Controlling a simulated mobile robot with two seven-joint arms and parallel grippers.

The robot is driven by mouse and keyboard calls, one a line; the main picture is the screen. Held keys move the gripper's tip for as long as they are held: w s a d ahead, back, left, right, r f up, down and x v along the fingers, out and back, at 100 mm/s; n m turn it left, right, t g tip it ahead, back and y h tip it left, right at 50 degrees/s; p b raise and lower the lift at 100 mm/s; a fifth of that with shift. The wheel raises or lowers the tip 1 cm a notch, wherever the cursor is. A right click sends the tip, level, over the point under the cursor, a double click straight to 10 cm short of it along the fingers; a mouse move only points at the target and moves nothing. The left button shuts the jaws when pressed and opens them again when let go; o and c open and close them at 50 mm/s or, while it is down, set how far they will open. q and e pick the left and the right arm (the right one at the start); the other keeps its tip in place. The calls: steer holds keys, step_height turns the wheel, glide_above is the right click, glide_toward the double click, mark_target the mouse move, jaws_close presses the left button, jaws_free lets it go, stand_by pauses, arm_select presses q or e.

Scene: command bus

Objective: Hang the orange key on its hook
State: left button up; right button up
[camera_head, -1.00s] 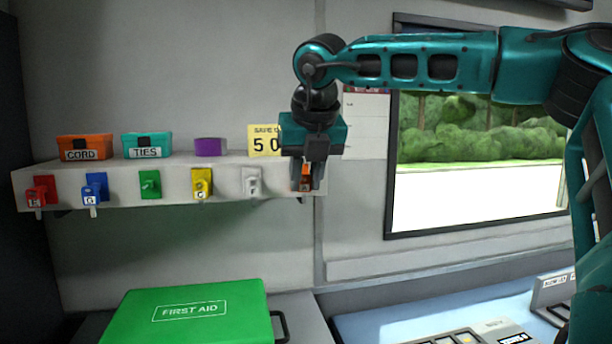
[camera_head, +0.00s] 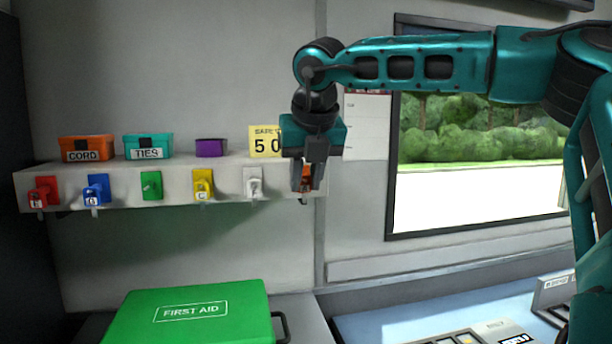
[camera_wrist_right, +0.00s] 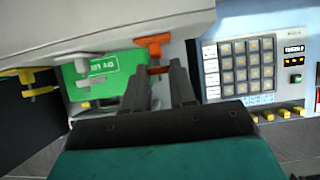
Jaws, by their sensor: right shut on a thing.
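My right gripper (camera_head: 306,187) is at the right end of the shelf front, pointing down. In the right wrist view its two fingers are shut on the orange key (camera_wrist_right: 159,70), of which a small orange piece shows between the fingertips. The orange hook (camera_wrist_right: 152,42) sticks out of the shelf edge just beyond the fingertips. The key is very close to the hook; I cannot tell whether it is on it. In the head view the fingers mostly cover the orange parts. My left gripper is not in view.
Red (camera_head: 44,190), blue (camera_head: 96,188), green (camera_head: 151,185), yellow (camera_head: 203,185) and white (camera_head: 254,183) hooks line the shelf front (camera_head: 124,190). A green first aid box (camera_head: 195,310) lies below. A keypad panel (camera_wrist_right: 246,68) shows in the wrist view.

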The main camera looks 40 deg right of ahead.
steer(key=shift+f, duration=0.1)
steer(key=o, duration=1)
steer(key=shift+c, duration=0.2)
steer(key=shift+s+a+r, duration=0.1)
steer(key=shift+r, duration=0.3)
steer(key=shift+p+v, duration=0.55)
steer(key=shift+v, duration=0.4)
steer(key=shift+s+r+p, duration=0.1)
steer(key=shift+r+p, duration=0.25)
steer(key=shift+r, duration=0.6)
steer(key=v, duration=0.4)
steer(key=shift+r, duration=0.3)
